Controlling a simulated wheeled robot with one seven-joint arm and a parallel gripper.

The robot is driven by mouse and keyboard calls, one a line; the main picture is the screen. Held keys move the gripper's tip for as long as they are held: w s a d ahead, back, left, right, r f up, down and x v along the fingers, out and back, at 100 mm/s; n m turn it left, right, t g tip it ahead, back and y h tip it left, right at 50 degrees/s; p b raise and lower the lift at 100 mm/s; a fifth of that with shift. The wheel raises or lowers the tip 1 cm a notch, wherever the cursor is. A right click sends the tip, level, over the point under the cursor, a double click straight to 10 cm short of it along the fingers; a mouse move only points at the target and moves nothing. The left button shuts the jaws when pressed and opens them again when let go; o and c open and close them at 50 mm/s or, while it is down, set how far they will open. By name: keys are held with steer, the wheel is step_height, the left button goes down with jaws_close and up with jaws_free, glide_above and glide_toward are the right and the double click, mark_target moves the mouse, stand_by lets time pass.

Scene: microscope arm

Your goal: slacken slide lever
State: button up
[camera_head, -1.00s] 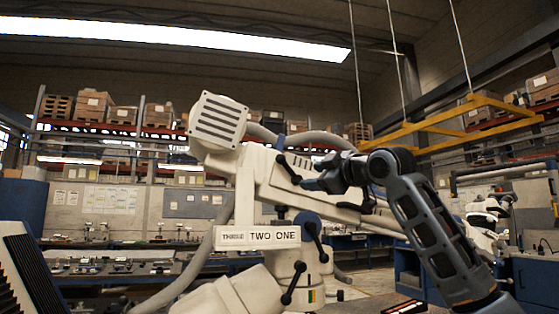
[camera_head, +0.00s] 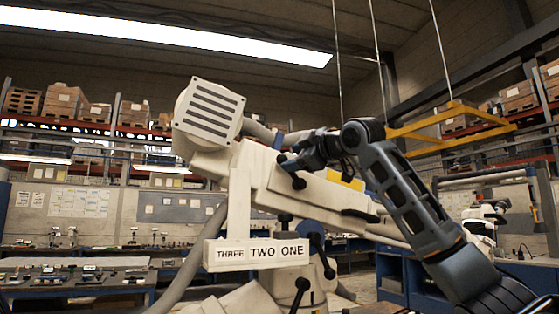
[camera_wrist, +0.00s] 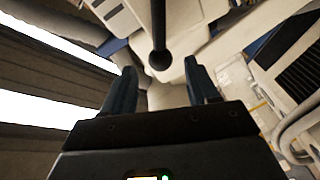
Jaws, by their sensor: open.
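The white microscope arm (camera_head: 250,175) fills the middle of the head view. A black lever with a ball end (camera_head: 298,183) sits on its upper sloping part, and I take it to be the slide lever. My gripper (camera_head: 288,161) is right by this lever, partly covering it. In the wrist view a black rod ending in a ball (camera_wrist: 159,60) hangs between and just beyond my two fingers. My gripper (camera_wrist: 162,78) is open there, with nothing clamped. I cannot tell whether a finger touches the lever.
A sign plate (camera_head: 262,252) reading THREE TWO ONE hangs below the arm. Lower black levers (camera_head: 327,270) stand under it on the right. A boxy white head (camera_head: 208,112) is at upper left. Benches and shelves stand far behind.

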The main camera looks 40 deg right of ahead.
mark_target(286, 160)
steer(key=w, duration=0.2)
steer(key=w+p, duration=0.1)
steer(key=w, duration=0.2)
steer(key=shift+w+d+p, duration=0.3)
steer(key=shift+w+p, duration=0.05)
steer(key=shift+w, duration=0.05)
jaws_close()
